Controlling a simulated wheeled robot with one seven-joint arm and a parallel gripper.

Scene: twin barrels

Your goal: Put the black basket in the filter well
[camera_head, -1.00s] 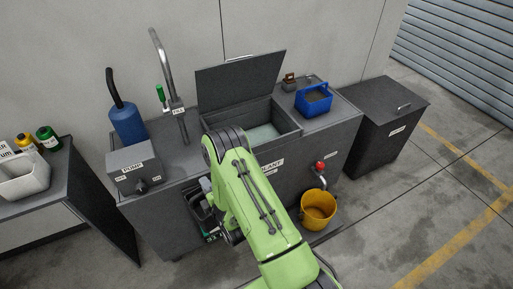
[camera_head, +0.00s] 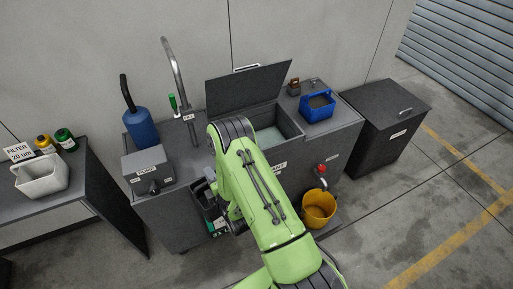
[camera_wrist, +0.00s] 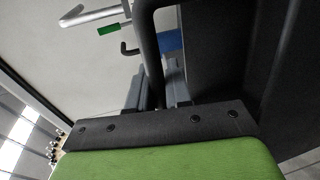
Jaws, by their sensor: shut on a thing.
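The black basket (camera_head: 204,203) hangs in front of the bench, left of my arm in the head view, partly hidden by my arm. In the wrist view its dark wall (camera_wrist: 222,50) fills much of the right side, and its black handle (camera_wrist: 146,45) rises between my fingers. My gripper (camera_wrist: 158,88) is shut on that handle; the arm mostly covers it in the head view. An open compartment with pale contents (camera_head: 270,137) lies in the bench under a raised lid (camera_head: 248,90). I cannot tell whether this is the filter well.
A pump box (camera_head: 148,170), blue bottle (camera_head: 141,127) and tall spout (camera_head: 180,85) stand at left. A pale basket (camera_head: 42,175) is on the left table (camera_head: 75,195). A yellow bucket (camera_head: 318,208) stands below the bench.

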